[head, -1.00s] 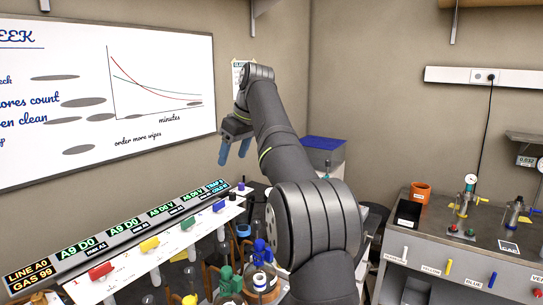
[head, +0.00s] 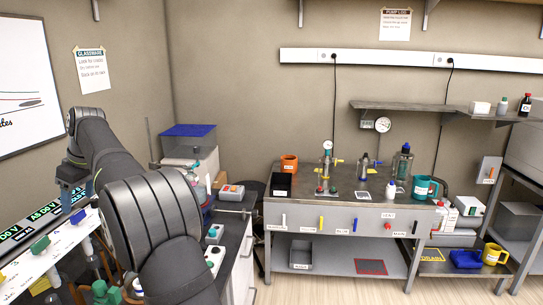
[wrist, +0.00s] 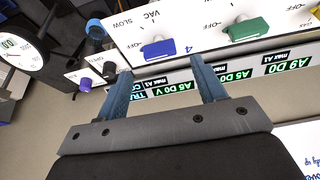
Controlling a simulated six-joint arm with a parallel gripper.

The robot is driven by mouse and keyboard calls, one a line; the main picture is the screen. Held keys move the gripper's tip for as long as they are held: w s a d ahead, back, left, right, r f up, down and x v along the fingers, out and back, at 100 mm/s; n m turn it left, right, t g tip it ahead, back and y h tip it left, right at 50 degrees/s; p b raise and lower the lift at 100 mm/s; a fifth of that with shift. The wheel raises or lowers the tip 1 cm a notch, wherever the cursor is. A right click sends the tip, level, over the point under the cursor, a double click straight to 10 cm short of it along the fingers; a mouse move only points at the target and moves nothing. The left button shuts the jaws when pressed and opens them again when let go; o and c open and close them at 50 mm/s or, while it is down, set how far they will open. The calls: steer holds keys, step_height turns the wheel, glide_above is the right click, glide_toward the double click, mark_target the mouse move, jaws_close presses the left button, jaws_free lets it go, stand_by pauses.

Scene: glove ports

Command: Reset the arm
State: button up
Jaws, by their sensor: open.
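My gripper (head: 72,198) is at the left of the head view, above the lettered panel rail, with its blue fingers pointing down. In the wrist view my gripper (wrist: 163,85) has its two blue fingers spread wide apart, with nothing held between them. Beyond the fingertips, the panel shows a blue knob (wrist: 158,48) and a green knob (wrist: 246,29). I cannot tell whether the fingertips touch the panel. My dark arm fills the lower left of the head view and hides part of the panel and the things behind it.
A panel with coloured knobs (head: 42,245) runs along the lower left. A blue-lidded box (head: 188,143) stands behind my arm. The floor before the bench is clear.

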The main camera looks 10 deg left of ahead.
mark_target(77, 213)
steer(key=shift+x, duration=2.4)
steer(key=v, duration=1.7)
steer(key=x, duration=1.7)
steer(key=m+t, duration=0.1)
steer(key=m, duration=0.3)
steer(key=shift+s+m+t, duration=0.15)
steer(key=shift+m+t, duration=0.25)
steer(key=m+t+h, duration=0.1)
steer(key=m, duration=0.2)
steer(key=shift+s+r+m, duration=0.1)
steer(key=shift+r+m, duration=0.1)
steer(key=shift+m, duration=0.2)
steer(key=v, duration=0.5)
steer(key=shift+s+d+r, duration=0.1)
steer(key=shift+s+r, duration=0.05)
steer(key=shift+r, duration=0.1)
